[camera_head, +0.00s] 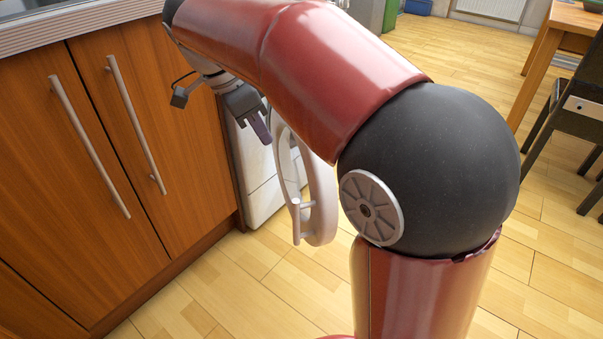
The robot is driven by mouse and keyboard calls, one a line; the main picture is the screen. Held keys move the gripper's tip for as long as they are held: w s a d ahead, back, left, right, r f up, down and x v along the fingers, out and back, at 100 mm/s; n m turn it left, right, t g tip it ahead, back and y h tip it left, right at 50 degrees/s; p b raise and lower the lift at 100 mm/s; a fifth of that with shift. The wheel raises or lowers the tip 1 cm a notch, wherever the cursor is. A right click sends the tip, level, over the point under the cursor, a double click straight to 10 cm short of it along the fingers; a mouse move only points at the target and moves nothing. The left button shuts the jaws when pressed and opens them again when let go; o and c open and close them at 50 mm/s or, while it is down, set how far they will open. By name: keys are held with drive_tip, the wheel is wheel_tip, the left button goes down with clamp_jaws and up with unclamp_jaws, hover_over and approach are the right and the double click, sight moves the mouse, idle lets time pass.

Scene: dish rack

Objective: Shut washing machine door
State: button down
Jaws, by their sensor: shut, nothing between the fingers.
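The white washing machine (262,185) stands at the end of the wooden cabinets, mostly hidden behind my arm. Its round white door (322,205) stands open, swung out from the front and seen nearly edge-on. My arm covers the upper right part of the door. My gripper (262,134) is shut and empty, pointing down near the machine's front, to the left of the door in the picture. A gap shows between the gripper and the door's visible rim, but I cannot tell the depth between them.
Wooden cabinets (95,150) with long metal handles fill the left, under a countertop (80,22). The wooden floor (275,285) is clear in front of the door. A table (572,18) and a dark chair (580,110) stand at the right. A green bin (390,14) is at the back.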

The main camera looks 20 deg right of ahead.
sight(302, 160)
drive_tip(key=d+f+b, duration=0.2)
drive_tip(key=d+f, duration=0.5)
drive_tip(key=f, duration=0.2)
drive_tip(key=shift+w+d+b, duration=0.25)
drive_tip(key=shift+w+b, duration=0.05)
drive_tip(key=shift+w, duration=0.1)
drive_tip(key=shift+f, duration=0.1)
